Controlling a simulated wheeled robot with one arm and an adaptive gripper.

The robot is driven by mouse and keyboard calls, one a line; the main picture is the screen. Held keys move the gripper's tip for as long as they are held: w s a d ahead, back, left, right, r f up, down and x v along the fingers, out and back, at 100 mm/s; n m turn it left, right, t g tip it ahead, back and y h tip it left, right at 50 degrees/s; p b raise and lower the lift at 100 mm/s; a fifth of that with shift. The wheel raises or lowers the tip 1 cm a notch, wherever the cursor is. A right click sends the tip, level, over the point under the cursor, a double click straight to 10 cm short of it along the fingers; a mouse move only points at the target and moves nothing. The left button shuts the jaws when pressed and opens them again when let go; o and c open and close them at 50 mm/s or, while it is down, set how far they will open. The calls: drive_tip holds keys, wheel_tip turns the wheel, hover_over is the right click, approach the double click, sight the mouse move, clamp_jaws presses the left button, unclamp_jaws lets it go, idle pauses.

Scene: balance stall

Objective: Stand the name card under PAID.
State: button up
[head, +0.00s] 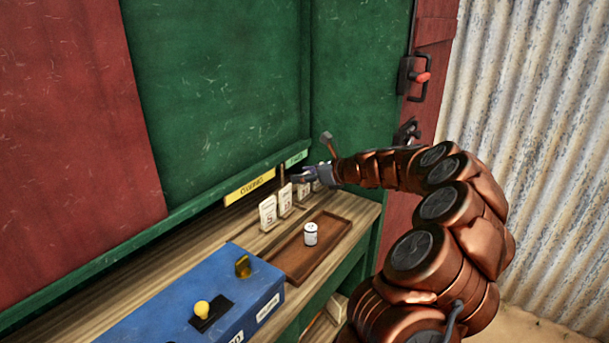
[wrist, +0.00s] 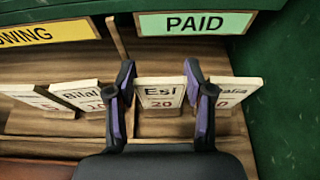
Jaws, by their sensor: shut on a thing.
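My gripper (wrist: 160,100) is shut on a white name card (wrist: 160,90) that looks to read "Esi" with a red 20. One dark and purple finger is at each side edge of the card. The card is upright below the green PAID label (wrist: 194,23), to the right of a thin wooden divider (wrist: 117,40). I cannot tell whether its foot rests on the shelf. In the head view my gripper (head: 312,175) is at the far end of the shelf, near the PAID label (head: 297,158), and mostly hides the held card.
Another card (wrist: 238,90) stands close at the right, partly behind a finger. The Bilal card (wrist: 82,95) and one more stand left, towards the yellow OWING label (head: 250,187). A brown tray (head: 290,262) holds a small white container (head: 310,234). A blue box (head: 215,295) is nearer.

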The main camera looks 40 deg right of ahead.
drive_tip(key=o, duration=1.2)
drive_tip(key=shift+o, duration=0.2)
drive_tip(key=v, duration=1.2)
drive_tip(key=shift+d+r, duration=0.1)
